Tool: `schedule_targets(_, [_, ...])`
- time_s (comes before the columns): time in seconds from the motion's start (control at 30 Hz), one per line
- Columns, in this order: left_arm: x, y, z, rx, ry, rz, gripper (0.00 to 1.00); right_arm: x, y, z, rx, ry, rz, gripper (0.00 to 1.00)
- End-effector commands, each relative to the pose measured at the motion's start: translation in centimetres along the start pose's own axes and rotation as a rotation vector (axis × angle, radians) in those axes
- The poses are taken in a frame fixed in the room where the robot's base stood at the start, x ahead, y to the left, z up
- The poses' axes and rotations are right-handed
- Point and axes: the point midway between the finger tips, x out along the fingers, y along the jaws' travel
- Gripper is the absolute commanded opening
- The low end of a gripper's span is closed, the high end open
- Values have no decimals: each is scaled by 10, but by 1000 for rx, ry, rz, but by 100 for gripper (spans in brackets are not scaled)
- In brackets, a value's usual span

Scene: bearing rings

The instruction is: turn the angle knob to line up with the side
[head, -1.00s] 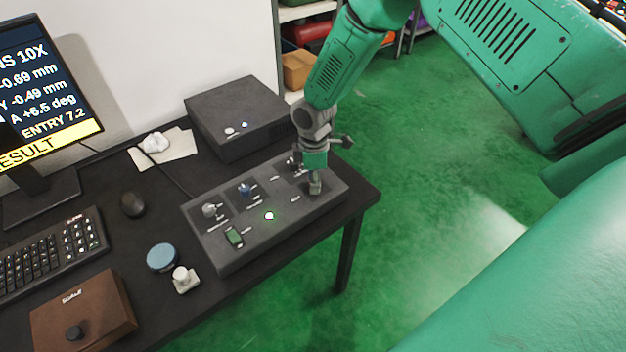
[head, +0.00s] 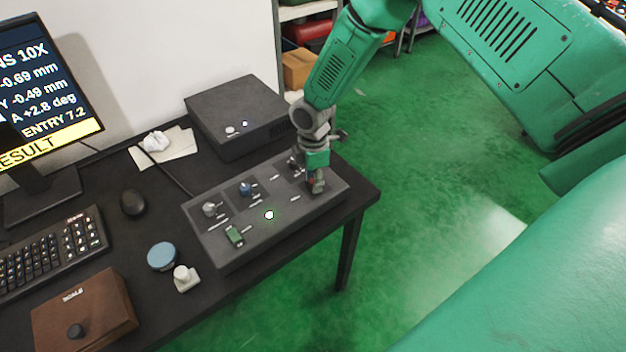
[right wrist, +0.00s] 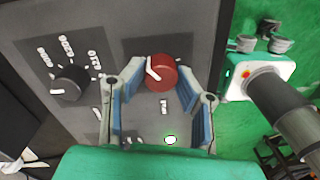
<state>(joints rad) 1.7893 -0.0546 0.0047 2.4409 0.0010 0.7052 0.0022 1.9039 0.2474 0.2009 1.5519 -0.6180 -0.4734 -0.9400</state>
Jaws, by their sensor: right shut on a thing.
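My right gripper (head: 317,187) points down at the right end of the dark control box (head: 240,255). In the right wrist view, its blue-padded fingers (right wrist: 161,88) are shut on a red knob (right wrist: 166,72), one finger on each side. The knob has a white pointer line tilted up and to the left; its label is too small to read. The monitor (head: 40,90) reads A +2.8 deg, Y -0.49 mm and ENTRY 7.2. My left gripper is not in view.
A black knob (right wrist: 70,83) sits left of the fingers. A dark box (head: 235,115) stands behind.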

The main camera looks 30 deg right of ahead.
Motion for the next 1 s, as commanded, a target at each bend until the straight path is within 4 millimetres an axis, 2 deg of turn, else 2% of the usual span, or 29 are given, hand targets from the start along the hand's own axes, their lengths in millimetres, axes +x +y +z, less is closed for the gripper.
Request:
schedule_targets(0.03, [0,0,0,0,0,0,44,-3,4,1,2,-1,10,31])
schedule_targets(0.07, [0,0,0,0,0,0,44,-3,4,2,2,-1,10,41])
schedule_targets(0.1, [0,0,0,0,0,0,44,-3,4,1,2,0,10,47])
schedule_targets(0.47, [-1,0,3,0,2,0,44,-5,2,0,1,0,5,47])
schedule_targets(0.57, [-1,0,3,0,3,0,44,-16,3,0,1,1,6,47])
schedule_targets(0.8, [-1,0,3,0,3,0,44,-67,3,1,0,1,8,47])
schedule_targets(1.0, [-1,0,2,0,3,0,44,-102,4,2,3,2,6,47])
